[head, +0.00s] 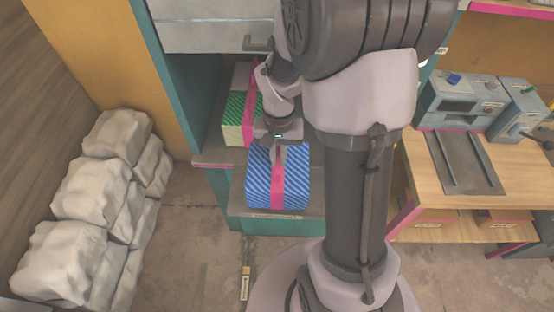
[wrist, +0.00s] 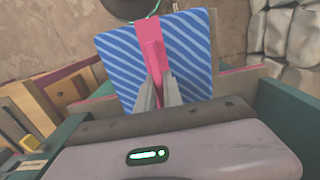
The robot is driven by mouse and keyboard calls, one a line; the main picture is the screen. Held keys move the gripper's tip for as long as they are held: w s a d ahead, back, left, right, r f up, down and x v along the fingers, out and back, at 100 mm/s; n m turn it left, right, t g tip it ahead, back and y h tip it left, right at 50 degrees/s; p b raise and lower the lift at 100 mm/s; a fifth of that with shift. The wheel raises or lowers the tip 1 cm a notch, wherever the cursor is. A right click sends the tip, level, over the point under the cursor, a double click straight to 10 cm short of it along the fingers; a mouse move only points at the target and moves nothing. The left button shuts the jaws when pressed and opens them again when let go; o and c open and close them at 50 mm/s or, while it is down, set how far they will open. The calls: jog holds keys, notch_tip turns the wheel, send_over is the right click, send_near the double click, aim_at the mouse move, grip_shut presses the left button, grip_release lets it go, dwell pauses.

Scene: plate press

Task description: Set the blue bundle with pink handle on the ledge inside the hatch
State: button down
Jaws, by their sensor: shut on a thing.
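The blue striped bundle (head: 262,184) with its pink handle band hangs below my gripper (head: 279,153), in front of the teal cabinet. In the wrist view the bundle (wrist: 190,50) fills the upper middle, and my gripper (wrist: 159,92) is shut on its pink handle (wrist: 150,42). The hatch is the open bay in the cabinet. Its grey ledge (head: 215,159) shows at left, partly hidden by the bundle and my arm. I cannot tell whether the bundle touches the lower grey surface (head: 240,211) beneath it.
A green striped bundle with a pink band (head: 236,109) stands in the bay, behind and left of the blue one. A grey drawer (head: 205,35) is above. White sacks (head: 80,210) are stacked at left. A wooden bench (head: 420,160) with grey machines (head: 462,100) stands at right.

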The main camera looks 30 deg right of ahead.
jog(key=shift+s+a+f+b, duration=0.1)
jog(key=shift+s+f+b, duration=0.05)
jog(key=shift+f+b, duration=0.3)
jog(key=shift+s+a+f+b, duration=0.1)
jog(key=shift+f+b, duration=0.15)
jog(key=shift+f, duration=0.3)
jog(key=shift+w+d, duration=0.15)
jog(key=shift+w, duration=0.1)
jog(key=shift+s, duration=0.1)
jog(key=shift+f, duration=0.2)
jog(key=c, duration=1.5)
grip_release()
jog(key=shift+r, duration=0.1)
